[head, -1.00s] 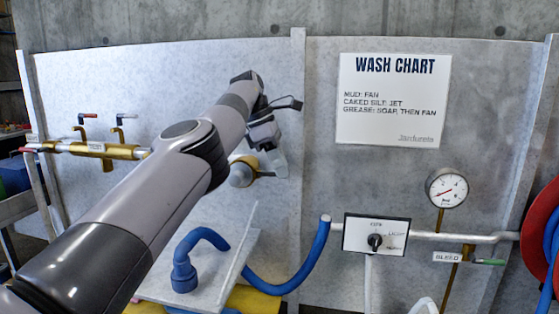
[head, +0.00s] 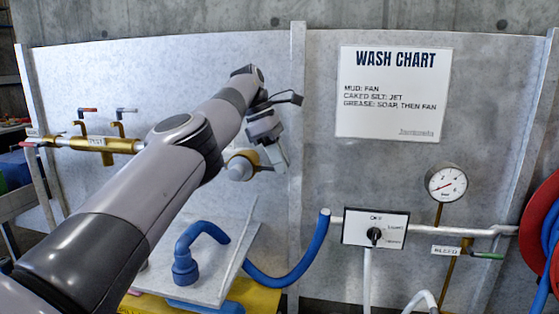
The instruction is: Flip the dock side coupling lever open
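A rounded grey and brass fitting (head: 240,167) shows on the grey wall panel behind my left arm. It may be the coupling, but I cannot pick out its lever for sure. My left gripper (head: 279,157) hangs at the end of the arm, just right of and above this fitting. Its fingers are small and partly hidden, so I cannot tell whether they are open or touch the fitting. A horizontal brass pipe fitting (head: 120,145) with one red-tipped and one grey handle is at the left. My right gripper is not in view.
A blue hose (head: 300,268) curves below the arm near a tilted pale plate (head: 215,285). A selector box (head: 360,232), a pressure gauge (head: 447,183) and a green-handled bleed valve (head: 488,256) are at the right. A red hose reel (head: 535,215) stands at the right edge.

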